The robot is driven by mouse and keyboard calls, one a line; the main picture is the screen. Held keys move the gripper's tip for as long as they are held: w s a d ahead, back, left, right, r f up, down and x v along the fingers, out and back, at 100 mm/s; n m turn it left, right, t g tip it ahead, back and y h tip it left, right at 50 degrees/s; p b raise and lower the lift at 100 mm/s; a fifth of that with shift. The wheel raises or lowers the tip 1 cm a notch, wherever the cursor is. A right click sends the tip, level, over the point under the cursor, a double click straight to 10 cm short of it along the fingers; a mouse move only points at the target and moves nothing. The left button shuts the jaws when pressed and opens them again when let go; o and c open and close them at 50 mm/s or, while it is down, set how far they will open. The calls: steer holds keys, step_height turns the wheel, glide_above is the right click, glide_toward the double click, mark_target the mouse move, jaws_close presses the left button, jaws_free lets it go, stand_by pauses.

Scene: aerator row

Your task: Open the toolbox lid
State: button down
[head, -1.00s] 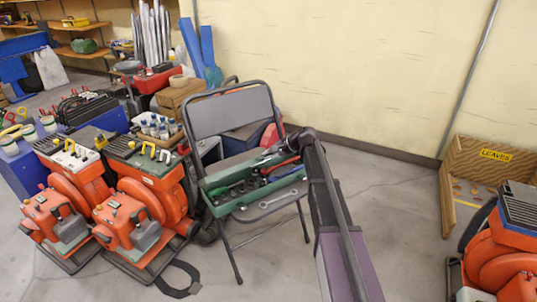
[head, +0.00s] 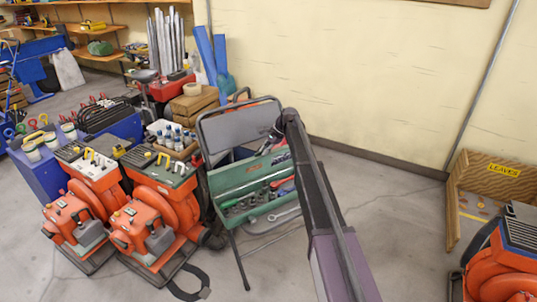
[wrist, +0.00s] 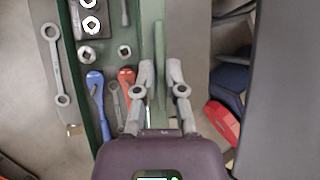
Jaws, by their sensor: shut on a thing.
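The green toolbox (head: 226,217) sits on the seat of a grey folding chair, with sockets, wrenches and coloured handles inside. Its green lid (head: 243,183) stands raised at the back of the box, inner face toward the head camera. In the wrist view the lid (wrist: 160,45) shows edge-on as a green strip beside the tool-filled body. My gripper (wrist: 162,88) is shut on the lid's edge, one finger on each side. In the head view my arm reaches to the lid's right end, and the fingers are hard to make out there.
The folding chair (head: 238,128) has its backrest behind the lid. Orange machines (head: 163,215) stand close on the left. A wooden box marked LEAVES (head: 490,180) and another orange machine (head: 505,270) are at right. The floor between is clear.

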steer(key=shift+w+a+f, duration=0.1)
steer(key=shift+w+a, duration=0.2)
steer(key=shift+w, duration=0.35)
steer(key=shift+w+a+r, duration=0.1)
steer(key=shift+w+a, duration=0.25)
steer(key=shift+w, duration=0.25)
steer(key=shift+w+a+f, duration=0.1)
steer(key=shift+w+a, duration=0.2)
steer(key=shift+w, duration=0.35)
steer(key=c, duration=0.8)
jaws_free()
steer(key=shift+f, duration=0.1)
steer(key=shift+o, duration=0.2)
steer(key=shift+s, duration=0.1)
